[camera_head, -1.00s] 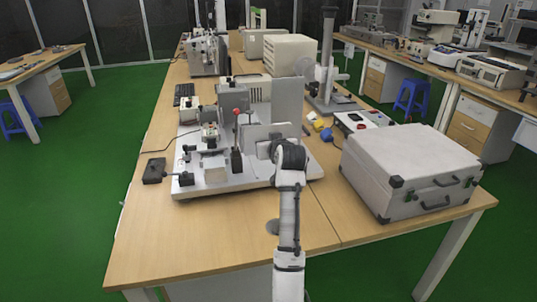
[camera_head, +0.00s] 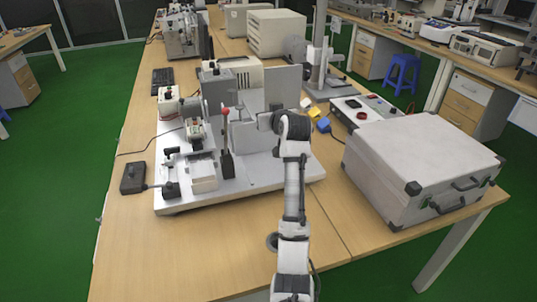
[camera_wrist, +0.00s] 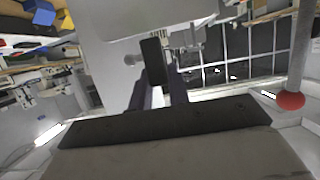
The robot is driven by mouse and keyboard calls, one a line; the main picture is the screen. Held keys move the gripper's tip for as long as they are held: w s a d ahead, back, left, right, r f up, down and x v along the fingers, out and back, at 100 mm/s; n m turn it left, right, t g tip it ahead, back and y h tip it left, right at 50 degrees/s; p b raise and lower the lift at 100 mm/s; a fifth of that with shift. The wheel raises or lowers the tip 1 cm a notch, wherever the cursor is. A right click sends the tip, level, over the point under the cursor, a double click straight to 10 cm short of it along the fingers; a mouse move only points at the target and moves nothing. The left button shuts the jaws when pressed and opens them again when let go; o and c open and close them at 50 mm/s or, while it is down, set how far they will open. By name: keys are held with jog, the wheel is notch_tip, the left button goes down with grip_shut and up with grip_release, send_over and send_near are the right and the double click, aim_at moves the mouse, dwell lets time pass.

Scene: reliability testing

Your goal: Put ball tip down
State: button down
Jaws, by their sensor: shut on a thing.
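My gripper (camera_head: 263,121) is at the middle of the white test machine (camera_head: 240,188), pointing left, just right of the red-knobbed lever. In the wrist view its dark fingers (camera_wrist: 163,85) are close together, shut on a small pale piece (camera_wrist: 157,98) that shows only as a thin sliver. I cannot make out a ball end on it, so I cannot tell for sure that it is the ball tip. The fingers overlap a pale machine panel in the wrist view; I cannot tell whether anything touches it.
The lever's red knob (camera_head: 225,111) stands left of my gripper; it also shows at the right of the wrist view (camera_wrist: 291,101). A grey case (camera_head: 420,165) stands at the right. Yellow and blue blocks (camera_head: 322,124) lie behind my arm. The table's front is mostly clear.

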notch_tip(320, 180, down, 15)
jog(key=p, duration=0.2)
jog(key=shift+r+p, duration=0.1)
jog(key=shift+p, duration=0.2)
jog(key=c, duration=1.3)
grip_release()
jog(key=shift+c, duration=0.2)
jog(key=b+v, duration=0.2)
jog(key=v, duration=1)
jog(key=shift+r, duration=0.1)
